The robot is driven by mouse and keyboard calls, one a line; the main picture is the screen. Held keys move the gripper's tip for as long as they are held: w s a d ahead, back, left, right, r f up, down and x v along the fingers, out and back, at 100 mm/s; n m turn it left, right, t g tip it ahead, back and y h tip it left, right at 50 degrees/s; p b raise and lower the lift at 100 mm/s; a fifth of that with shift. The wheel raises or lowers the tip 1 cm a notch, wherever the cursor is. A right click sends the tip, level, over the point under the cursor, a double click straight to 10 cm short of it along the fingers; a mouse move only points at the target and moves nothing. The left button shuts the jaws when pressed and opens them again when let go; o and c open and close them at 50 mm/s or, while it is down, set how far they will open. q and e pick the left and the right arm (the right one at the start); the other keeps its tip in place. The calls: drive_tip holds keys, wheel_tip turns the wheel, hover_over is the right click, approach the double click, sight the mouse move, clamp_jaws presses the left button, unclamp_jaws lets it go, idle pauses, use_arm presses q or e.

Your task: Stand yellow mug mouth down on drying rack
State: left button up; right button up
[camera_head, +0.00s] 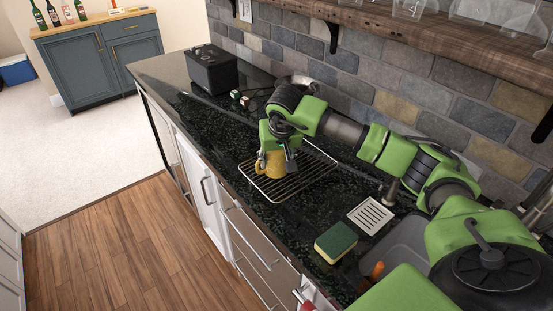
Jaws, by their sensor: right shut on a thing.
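The yellow mug (273,164) is at the drying rack, partly hidden by my right gripper (277,158). My right gripper reaches down from above and is shut on the mug. The mug is at or just above the left back part of the rack; I cannot tell whether it touches the wires. Which way its mouth faces is not clear. The wire drying rack (302,185) lies flat on the dark counter, and its front and right parts are bare. My left gripper is not in view.
A green and yellow sponge (336,242), a slotted white plate (371,215) and the sink (402,245) are at the front right. A wooden shelf (450,45) runs along the brick wall.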

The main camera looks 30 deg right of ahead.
drive_tip(key=shift+f, duration=0.3)
drive_tip(key=o, duration=1.2)
drive_tip(key=p+v, duration=0.1)
drive_tip(key=v, duration=0.5)
drive_tip(key=p+v, duration=0.2)
drive_tip(key=v, duration=0.5)
drive_tip(key=p+v, duration=0.1)
drive_tip(key=v, duration=0.5)
drive_tip(key=shift+w+d+r+p, duration=0.15)
drive_tip(key=shift+w+r+p, duration=0.1)
drive_tip(key=shift+r+p, duration=0.05)
